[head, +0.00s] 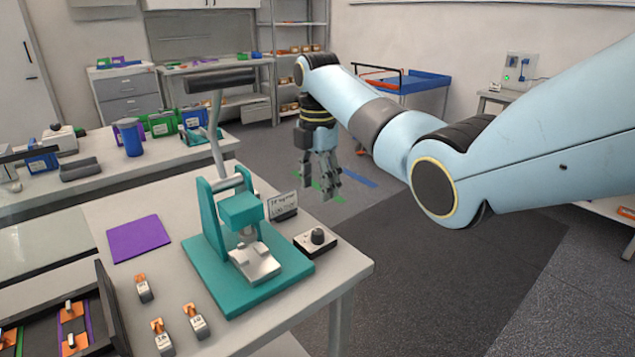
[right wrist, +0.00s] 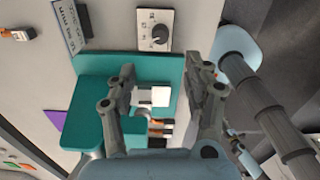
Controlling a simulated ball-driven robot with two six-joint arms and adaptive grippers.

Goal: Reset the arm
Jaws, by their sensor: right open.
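My right arm comes in from the right in the head view and reaches over to the back. My right gripper (head: 325,190) hangs fingers down beyond the far right side of the near table (head: 340,285). It is open and empty, with nothing between the fingers. In the right wrist view the spread fingers (right wrist: 160,72) frame part of the teal press (right wrist: 95,95), apart from it as far as I can tell. The teal press (head: 215,268) stands on the table with its black-gripped lever (head: 218,82) raised. My left gripper is not in view.
A dial box (head: 315,241) and a small sign (head: 283,206) stand by the press. A purple mat (head: 138,238), several orange-topped cells (head: 195,321) and a dark tray (head: 118,318) are to the left. Open floor (head: 400,235) lies right of the table.

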